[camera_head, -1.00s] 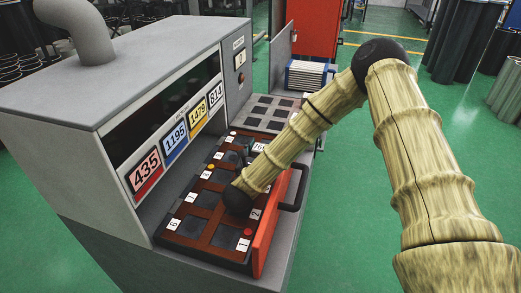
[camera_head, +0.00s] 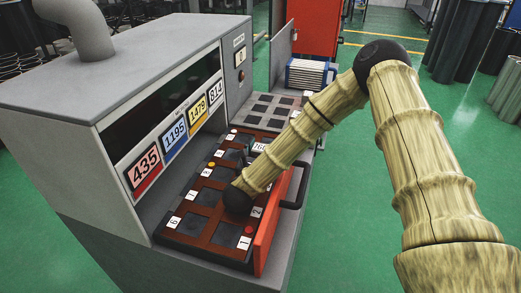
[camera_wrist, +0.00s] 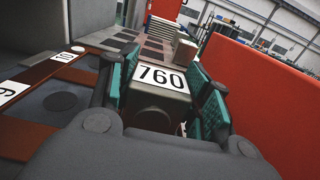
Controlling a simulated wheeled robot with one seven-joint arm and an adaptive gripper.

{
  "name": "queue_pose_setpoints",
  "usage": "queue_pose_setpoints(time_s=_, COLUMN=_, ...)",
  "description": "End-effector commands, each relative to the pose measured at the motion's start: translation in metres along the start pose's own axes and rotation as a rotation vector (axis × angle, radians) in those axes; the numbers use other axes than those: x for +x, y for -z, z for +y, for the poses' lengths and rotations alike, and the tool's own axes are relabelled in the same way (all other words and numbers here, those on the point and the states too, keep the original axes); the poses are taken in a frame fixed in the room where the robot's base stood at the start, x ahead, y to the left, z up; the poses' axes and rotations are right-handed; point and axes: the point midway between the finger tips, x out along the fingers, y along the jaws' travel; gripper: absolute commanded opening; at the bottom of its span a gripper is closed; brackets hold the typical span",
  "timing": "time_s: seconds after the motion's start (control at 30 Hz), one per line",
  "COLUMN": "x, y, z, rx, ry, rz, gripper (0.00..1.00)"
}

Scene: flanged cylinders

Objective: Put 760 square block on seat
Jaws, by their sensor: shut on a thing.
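The 760 block (camera_wrist: 163,100) is a dark block with a white label reading 760 on its top. It sits between the teal-padded fingers of my gripper (camera_wrist: 165,92), which is shut on it. In the head view the block's label (camera_head: 259,147) shows just beyond the end of my arm; the rest is mostly hidden. The brown tray (camera_head: 217,222) below holds dark square seats, one of them (camera_head: 226,234) next to the label 1. I cannot tell whether the block's underside touches the tray.
A grey machine (camera_head: 120,75) with coloured number cards stands left of the tray. A red drawer front (camera_head: 268,230) with a black handle (camera_head: 297,190) borders it on the right. A grey rack (camera_head: 268,108) of dark squares and a pale finned stack (camera_head: 307,74) lie beyond.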

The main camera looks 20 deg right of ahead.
Motion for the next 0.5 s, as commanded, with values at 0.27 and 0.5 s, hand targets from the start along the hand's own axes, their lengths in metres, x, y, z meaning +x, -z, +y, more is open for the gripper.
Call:
queue_pose_setpoints(time_s=0.27, x=0.0002, y=0.0011, z=-0.0004, rx=-0.001, ry=0.000, rz=0.000, gripper=0.69)
queue_pose_setpoints(time_s=0.5, x=0.0001, y=0.0013, z=-0.0005, rx=-0.001, ry=0.000, rz=0.000, gripper=0.74)
